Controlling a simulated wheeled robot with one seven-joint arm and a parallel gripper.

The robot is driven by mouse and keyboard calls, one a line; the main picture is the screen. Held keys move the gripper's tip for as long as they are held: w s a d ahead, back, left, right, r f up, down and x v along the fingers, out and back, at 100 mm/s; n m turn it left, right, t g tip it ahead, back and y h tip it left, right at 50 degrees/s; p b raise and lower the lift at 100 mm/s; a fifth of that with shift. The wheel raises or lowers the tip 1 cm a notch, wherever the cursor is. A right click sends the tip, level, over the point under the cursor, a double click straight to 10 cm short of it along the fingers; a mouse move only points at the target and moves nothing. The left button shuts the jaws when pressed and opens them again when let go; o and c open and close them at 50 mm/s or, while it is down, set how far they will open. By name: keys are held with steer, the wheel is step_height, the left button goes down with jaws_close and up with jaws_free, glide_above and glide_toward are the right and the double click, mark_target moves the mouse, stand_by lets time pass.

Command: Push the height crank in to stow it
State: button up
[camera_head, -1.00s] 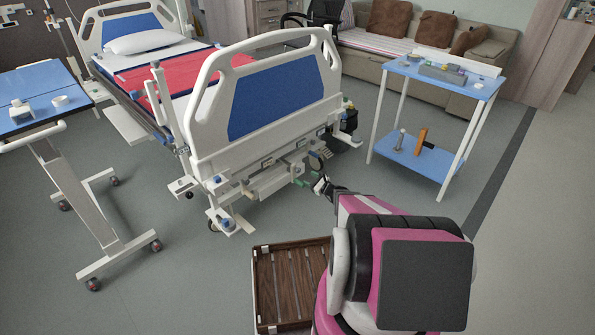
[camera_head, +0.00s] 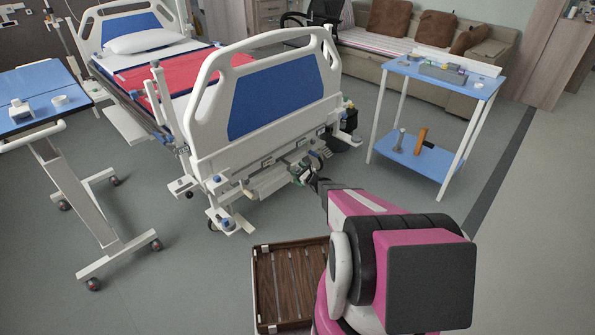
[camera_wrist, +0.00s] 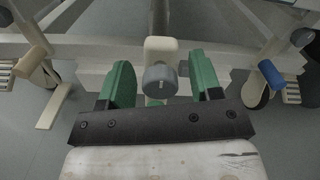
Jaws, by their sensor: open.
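A crank with a round grey knob (camera_wrist: 160,82) and a cream block behind it sticks out from the bed's foot end, in the middle of the wrist view. My gripper (camera_wrist: 161,72) is open, with one green finger on each side of the knob. Gaps show between the knob and both fingers, so it is not gripped. In the head view my gripper (camera_head: 304,172) is at the low frame under the footboard (camera_head: 262,100), and the crank is too small to make out there. No label shows which crank is the height crank.
In the wrist view a tan handle (camera_wrist: 34,59) stands to the left and a blue handle (camera_wrist: 271,75) to the right. A blue-topped trolley (camera_head: 420,72) stands right of the bed. A brown slatted tray (camera_head: 290,285) lies near my base.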

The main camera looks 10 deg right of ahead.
steer(key=shift+w+a, duration=0.1)
steer(key=c, duration=1)
steer(key=x, duration=1.2)
steer(key=shift+w+a, duration=0.1)
steer(key=shift+w, duration=0.15)
steer(key=o, duration=1)
steer(key=v, duration=1)
steer(key=shift+s, duration=0.35)
